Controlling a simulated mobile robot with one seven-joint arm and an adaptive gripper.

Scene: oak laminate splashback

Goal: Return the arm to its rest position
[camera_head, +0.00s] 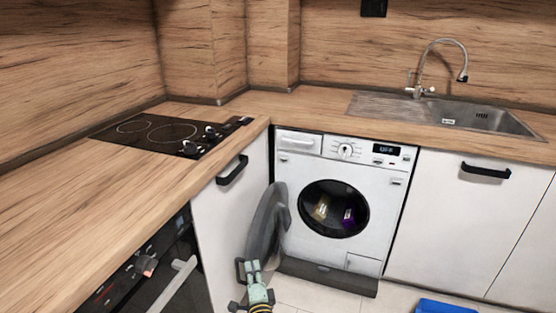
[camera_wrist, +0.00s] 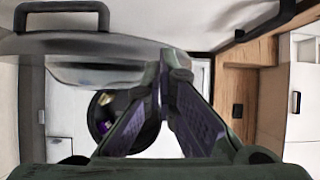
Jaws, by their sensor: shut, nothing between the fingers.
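My gripper (camera_wrist: 164,68) is shut and empty in the wrist view, its two dark fingers meeting at the tips. In the head view, part of my pale green arm (camera_head: 256,285) shows at the bottom, low in front of the open round door (camera_head: 264,230) of the white washing machine (camera_head: 384,220). The fingertips are not clear there. In the wrist view the door (camera_wrist: 80,45) spans the upper left, very near the fingers. I cannot tell whether they touch it. The machine's drum opening (camera_wrist: 105,105) shows behind the fingers.
Yellowish and purple items lie in the drum. A white cabinet with a black handle (camera_head: 232,170) stands left of the door, beside an oven (camera_head: 165,275). A wooden worktop (camera_head: 90,190) runs above. A blue object (camera_head: 445,306) lies on the floor at the right. Tiled floor (camera_head: 320,298) shows between.

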